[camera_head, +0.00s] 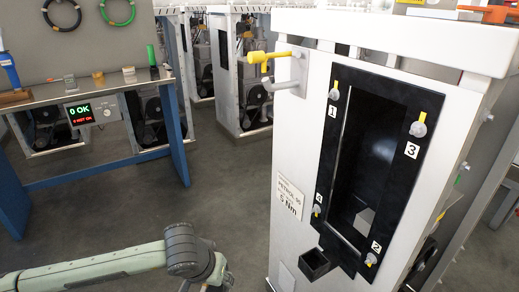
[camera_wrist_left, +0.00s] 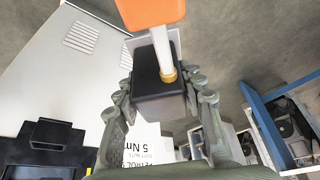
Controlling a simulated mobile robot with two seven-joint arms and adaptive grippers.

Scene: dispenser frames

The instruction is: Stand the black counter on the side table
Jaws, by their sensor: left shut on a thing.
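My left gripper (camera_wrist_left: 160,84) is shut on a black, box-shaped piece, which I take as the black counter (camera_wrist_left: 158,105); its fingers press on both sides in the left wrist view. A white stem (camera_wrist_left: 162,50) with a brass ring meets the box. An orange block (camera_wrist_left: 150,12) is at the stem's other end. In the head view only my left arm shows at the bottom, and the held piece is out of sight. A grey-topped table with blue legs (camera_head: 182,120) stands at the left; I cannot tell if it is the side table.
A white dispenser (camera_head: 290,150) with a black-framed opening stands at the right. A small black open box (camera_head: 314,264) juts from its lower front. A display (camera_head: 80,114) hangs at the blue-legged table's front edge. The grey floor (camera_head: 120,210) between is clear.

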